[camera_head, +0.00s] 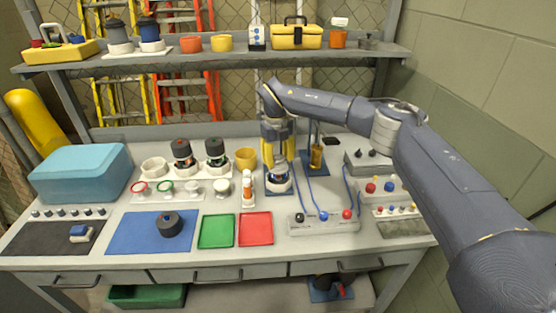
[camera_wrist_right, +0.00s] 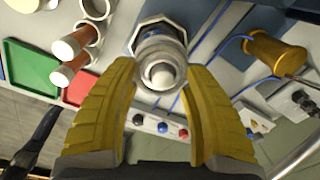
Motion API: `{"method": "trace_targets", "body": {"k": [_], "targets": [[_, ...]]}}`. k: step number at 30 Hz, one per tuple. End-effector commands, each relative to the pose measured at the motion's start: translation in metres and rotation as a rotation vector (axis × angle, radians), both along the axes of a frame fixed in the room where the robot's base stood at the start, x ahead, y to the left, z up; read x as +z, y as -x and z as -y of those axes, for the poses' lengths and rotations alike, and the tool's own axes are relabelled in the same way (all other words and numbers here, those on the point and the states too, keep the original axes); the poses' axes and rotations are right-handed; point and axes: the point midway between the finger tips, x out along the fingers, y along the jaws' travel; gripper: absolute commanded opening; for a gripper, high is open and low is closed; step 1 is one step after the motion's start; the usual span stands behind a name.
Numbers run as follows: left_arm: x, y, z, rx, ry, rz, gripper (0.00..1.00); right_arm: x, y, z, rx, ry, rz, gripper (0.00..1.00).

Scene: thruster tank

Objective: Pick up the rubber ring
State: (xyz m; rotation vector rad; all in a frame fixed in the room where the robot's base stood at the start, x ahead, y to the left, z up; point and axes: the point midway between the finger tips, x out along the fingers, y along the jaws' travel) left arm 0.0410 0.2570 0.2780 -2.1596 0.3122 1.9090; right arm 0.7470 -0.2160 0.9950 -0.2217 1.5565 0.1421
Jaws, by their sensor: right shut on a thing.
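My right gripper (camera_head: 278,158) reaches down over a round device (camera_head: 279,181) with a white rim and blue parts, right of the table's middle. In the right wrist view my yellow fingers (camera_wrist_right: 159,75) are shut on a grey round part (camera_wrist_right: 161,50) with a pale rounded tip. It sits inside or just above a white many-sided collar. I cannot tell whether this part is the rubber ring. Red, green and white rings (camera_head: 165,187) sit on a white stand to the left. My left gripper is not in view.
A connector box (camera_head: 324,221) with blue cables lies in front right. A dark round part (camera_head: 171,224) sits on a blue mat (camera_head: 127,232).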

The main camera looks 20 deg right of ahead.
Motion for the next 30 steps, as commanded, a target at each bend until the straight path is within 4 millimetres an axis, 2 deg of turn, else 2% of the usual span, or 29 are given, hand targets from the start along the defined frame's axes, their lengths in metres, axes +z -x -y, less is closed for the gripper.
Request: {"method": "trace_targets", "body": {"k": [8,21,30], "targets": [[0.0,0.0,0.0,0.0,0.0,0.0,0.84,0.034,-0.001,0.0,0.0,0.001,0.004,0.38],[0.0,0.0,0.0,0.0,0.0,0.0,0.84,0.133,-0.001,0.0,0.0,0.001,0.003,0.38],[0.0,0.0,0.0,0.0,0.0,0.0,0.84,0.179,-0.001,0.0,0.0,0.001,0.001,0.38]]}}
